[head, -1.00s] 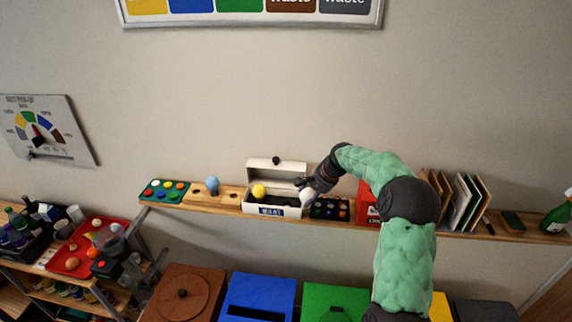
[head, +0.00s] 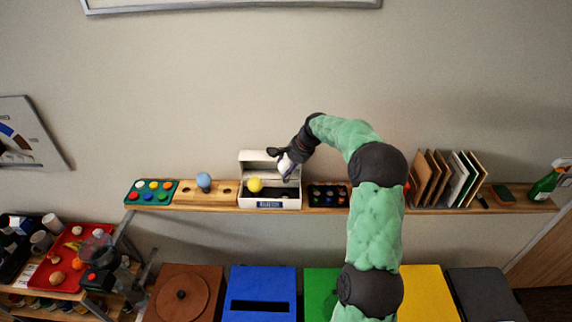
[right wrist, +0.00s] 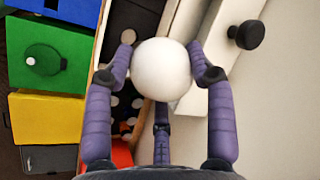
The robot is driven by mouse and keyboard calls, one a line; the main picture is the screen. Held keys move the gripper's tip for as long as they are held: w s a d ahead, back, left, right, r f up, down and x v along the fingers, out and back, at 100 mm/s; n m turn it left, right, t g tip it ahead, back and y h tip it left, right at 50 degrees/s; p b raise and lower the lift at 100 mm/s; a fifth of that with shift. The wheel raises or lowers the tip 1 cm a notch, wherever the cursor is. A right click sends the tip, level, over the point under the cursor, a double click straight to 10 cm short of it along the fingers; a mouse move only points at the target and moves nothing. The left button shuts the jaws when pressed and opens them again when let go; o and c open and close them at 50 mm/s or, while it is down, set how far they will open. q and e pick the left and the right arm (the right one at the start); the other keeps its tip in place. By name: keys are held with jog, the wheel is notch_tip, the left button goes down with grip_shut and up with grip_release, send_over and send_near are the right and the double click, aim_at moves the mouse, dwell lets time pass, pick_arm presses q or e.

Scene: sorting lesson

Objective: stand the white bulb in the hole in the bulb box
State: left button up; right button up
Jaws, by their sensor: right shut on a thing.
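The white bulb (head: 285,164) is held in my right gripper (head: 283,161), above the right part of the white bulb box (head: 269,204). In the right wrist view the bulb (right wrist: 160,70) is a round white ball between the purple fingers (right wrist: 162,74). The box stands on the shelf with its lid up. A yellow bulb (head: 255,184) stands in its left part. The hole itself cannot be made out; the gripper and bulb partly cover the box's right side. My left gripper is not in view.
On the narrow shelf (head: 385,203), a wooden block (head: 218,193) with a blue bulb (head: 204,181) stands left of the box. A dark tray (head: 328,195) of small items is close on its right. Upright boards (head: 445,178) stand farther right. Coloured bins are below.

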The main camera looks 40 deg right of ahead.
aim_at(287, 182)
jog(key=shift+b+x, duration=0.6)
jog(key=shift+x, duration=0.6)
jog(key=shift+s+d+f+b, duration=0.1)
jog(key=shift+s+f+b, duration=0.1)
jog(key=shift+f+b, duration=0.15)
jog(key=shift+s+f+b, duration=0.2)
jog(key=shift+f, duration=0.3)
jog(key=shift+w+f+b, duration=0.15)
jog(key=shift+f+b, duration=0.35)
jog(key=shift+f, duration=0.8)
jog(key=shift+f+b, duration=1.2)
jog(key=shift+f, duration=0.25)
dwell(0.6)
jog(key=shift+p, duration=0.4)
dwell(0.6)
jog(key=shift+f, duration=0.1)
dwell(1.5)
